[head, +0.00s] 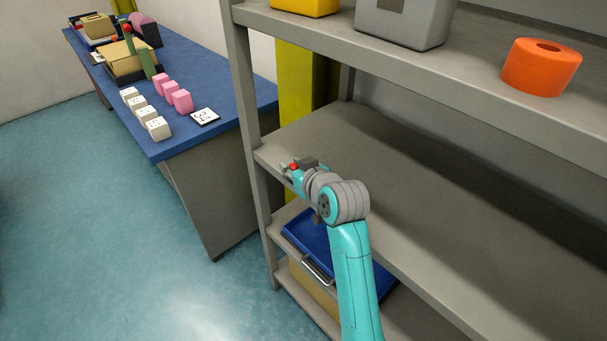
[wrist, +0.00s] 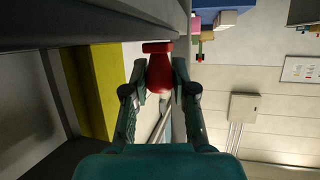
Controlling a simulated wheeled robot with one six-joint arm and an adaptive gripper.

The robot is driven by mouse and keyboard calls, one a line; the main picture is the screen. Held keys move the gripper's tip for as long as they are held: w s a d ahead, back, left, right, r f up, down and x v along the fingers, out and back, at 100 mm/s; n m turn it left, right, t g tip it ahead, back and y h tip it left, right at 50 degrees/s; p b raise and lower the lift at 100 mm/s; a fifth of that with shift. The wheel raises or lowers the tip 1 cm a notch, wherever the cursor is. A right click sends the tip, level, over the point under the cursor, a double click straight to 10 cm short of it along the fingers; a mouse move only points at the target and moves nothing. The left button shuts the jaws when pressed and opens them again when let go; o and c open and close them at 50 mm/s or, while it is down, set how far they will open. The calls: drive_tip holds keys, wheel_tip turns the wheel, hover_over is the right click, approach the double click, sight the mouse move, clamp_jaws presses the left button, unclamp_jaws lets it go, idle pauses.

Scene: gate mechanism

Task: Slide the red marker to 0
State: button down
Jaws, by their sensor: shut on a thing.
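My gripper (head: 290,170) is over the left end of the middle shelf board in the head view. In the wrist view its two fingers are closed on a red piece (wrist: 160,74) with a tapered body and a flat, wider end. A small bit of this red piece (head: 294,166) shows in the head view. Far off on the blue table, a small red knob (head: 127,28) sits at the top of a green upright (head: 139,51). I cannot tell which red thing is the marker. No scale or 0 is readable.
The grey shelf rack (head: 262,190) stands close around my arm, its left post beside my gripper. The blue table (head: 185,85) holds white dice, pink blocks and a numbered card (head: 205,117). A blue tray (head: 310,236) is below. Open floor lies left.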

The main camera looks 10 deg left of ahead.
drive_tip(key=shift+w+a, duration=0.15)
drive_tip(key=c, duration=0.9)
unclamp_jaws()
drive_tip(key=v, duration=1.2)
